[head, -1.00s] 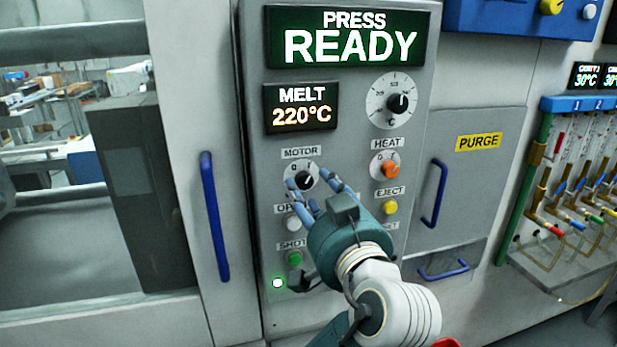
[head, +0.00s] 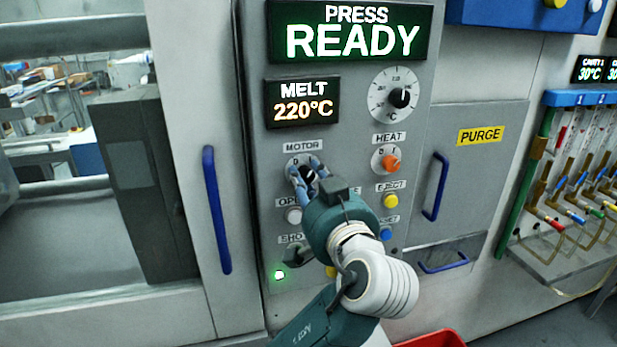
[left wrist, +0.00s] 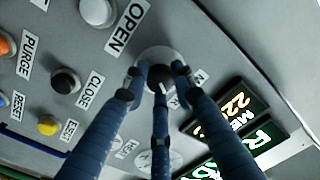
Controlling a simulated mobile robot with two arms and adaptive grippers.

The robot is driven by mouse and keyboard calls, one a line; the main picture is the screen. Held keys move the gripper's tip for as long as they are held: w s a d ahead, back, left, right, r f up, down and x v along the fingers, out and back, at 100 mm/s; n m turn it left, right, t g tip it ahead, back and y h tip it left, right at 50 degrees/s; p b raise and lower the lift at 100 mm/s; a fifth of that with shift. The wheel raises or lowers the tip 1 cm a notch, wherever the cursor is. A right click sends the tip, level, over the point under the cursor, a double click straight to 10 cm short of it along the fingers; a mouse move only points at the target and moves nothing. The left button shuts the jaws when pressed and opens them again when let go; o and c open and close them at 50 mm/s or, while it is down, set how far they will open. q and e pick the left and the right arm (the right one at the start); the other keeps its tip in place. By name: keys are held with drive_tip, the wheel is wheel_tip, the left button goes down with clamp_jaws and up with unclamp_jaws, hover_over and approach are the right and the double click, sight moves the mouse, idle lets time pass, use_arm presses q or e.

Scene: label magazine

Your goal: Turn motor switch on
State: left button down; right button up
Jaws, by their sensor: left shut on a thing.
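The motor switch is a black knob on a round pale plate (head: 291,161) under the MOTOR label (head: 303,147) on the grey control panel. My left gripper (head: 307,176) reaches it from the lower right. Its blue fingers are shut on the knob and hide most of it in the head view. In the left wrist view, the fingers of my left gripper (left wrist: 158,82) meet around the dark knob, and the plate (left wrist: 156,53) shows behind them. The knob's exact pointer angle is hard to tell. My right gripper is not in view.
The HEAT knob (head: 390,163) is orange, right of the motor switch. A white button (head: 294,215) sits just below the switch, a yellow EJECT button (head: 390,201) to the lower right. Blue handles (head: 216,210) flank the panel. The display (head: 350,35) reads PRESS READY.

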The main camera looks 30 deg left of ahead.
use_arm(q)
drive_tip(key=shift+r+m, duration=0.15)
drive_tip(key=shift+m, duration=0.35)
drive_tip(key=c, duration=1.4)
unclamp_jaws()
drive_tip(key=v, duration=1.2)
